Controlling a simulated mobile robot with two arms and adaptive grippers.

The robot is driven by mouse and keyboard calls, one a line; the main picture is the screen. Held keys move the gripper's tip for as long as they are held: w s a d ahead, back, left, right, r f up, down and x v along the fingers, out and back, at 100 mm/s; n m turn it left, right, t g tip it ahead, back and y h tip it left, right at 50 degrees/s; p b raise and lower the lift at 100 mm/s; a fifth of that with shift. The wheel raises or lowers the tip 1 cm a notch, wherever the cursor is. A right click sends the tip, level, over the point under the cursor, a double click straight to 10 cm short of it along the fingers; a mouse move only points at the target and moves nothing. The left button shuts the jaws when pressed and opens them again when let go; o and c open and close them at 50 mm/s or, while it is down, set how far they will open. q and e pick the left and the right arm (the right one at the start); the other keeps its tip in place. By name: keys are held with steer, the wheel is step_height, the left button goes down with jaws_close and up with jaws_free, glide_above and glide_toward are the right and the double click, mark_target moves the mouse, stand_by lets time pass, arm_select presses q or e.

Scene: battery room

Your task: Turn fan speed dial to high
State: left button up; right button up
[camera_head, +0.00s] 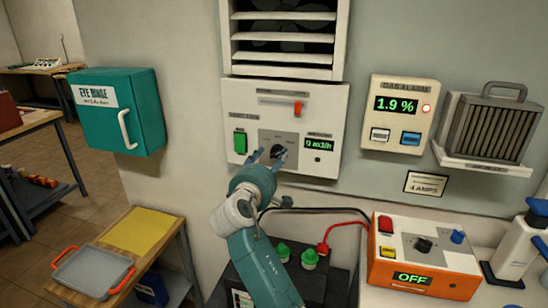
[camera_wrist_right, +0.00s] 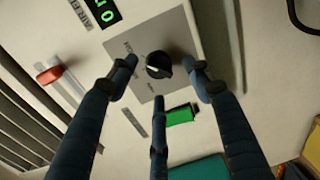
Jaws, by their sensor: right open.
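The fan speed dial (camera_head: 277,150) is a black round knob on a grey plate in the white fan panel (camera_head: 262,95). In the right wrist view the dial (camera_wrist_right: 158,64) shows whole, with a light pointer mark on it; the plate lettering is too blurred to read. My right gripper (camera_head: 267,157) is in front of the dial, open. In the wrist view its fingers (camera_wrist_right: 160,78) stand spread around the dial with gaps between. Whether any finger touches it is unclear. The airflow display (camera_head: 319,144) appears to read 0 m3/h. My left gripper is not in view.
A green switch (camera_head: 240,141) and an orange-red lever (camera_head: 297,108) sit close to the dial. A louvred vent (camera_head: 282,45) is above, a gas alarm (camera_head: 401,113) to the right. An orange charger (camera_head: 424,260) reading OFF and a battery with green caps (camera_head: 309,257) stand below.

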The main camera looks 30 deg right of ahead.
steer(key=v, duration=0.9)
